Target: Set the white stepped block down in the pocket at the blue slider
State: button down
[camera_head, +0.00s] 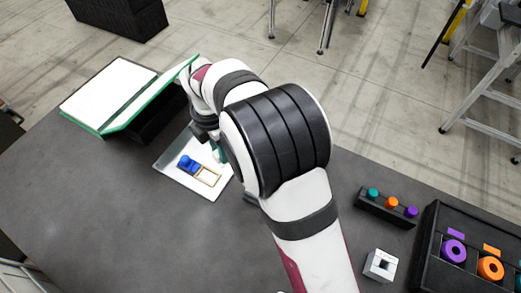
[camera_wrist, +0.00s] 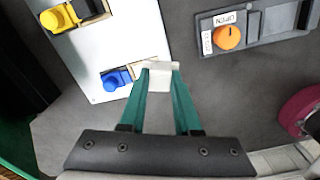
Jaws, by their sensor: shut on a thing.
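The white stepped block (camera_wrist: 160,72) is between the green fingertips of my gripper (camera_wrist: 160,80) in the wrist view. The gripper is shut on it. The blue slider (camera_wrist: 117,78) is just left of the block, on a white plate (camera_wrist: 105,50). The pocket beside the slider is partly hidden by the block and the left finger in the wrist view. In the head view the blue slider (camera_head: 187,163) and the tan-edged pocket (camera_head: 208,176) show on the plate (camera_head: 205,195), left of my arm. My arm hides the held block there. I cannot tell its height above the plate.
A yellow slider (camera_wrist: 57,18) is farther up the plate. A grey fixture with an orange knob (camera_wrist: 228,37) stands right of it. A green-edged white panel (camera_head: 110,95) is at the back left. A knob rack (camera_head: 388,206), a white cube (camera_head: 380,265) and a black tray (camera_head: 431,240) stand right.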

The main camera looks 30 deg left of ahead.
jog(key=shift+s+a+f+n, duration=0.45)
jog(key=shift+a+f+n, duration=0.2)
jog(key=shift+f, duration=0.45)
jog(key=shift+s+a+f+n, duration=0.5)
jog(key=shift+a+f+n, duration=0.2)
jog(key=shift+f, duration=0.4)
jog(key=shift+s+a+f+n, duration=0.45)
jog(key=shift+a+f+n, duration=0.2)
jog(key=shift+f, duration=0.45)
jog(key=shift+f, duration=0.95)
jog(key=shift+c, duration=1.8)
grip_release()
jog(key=shift+r, duration=4.55)
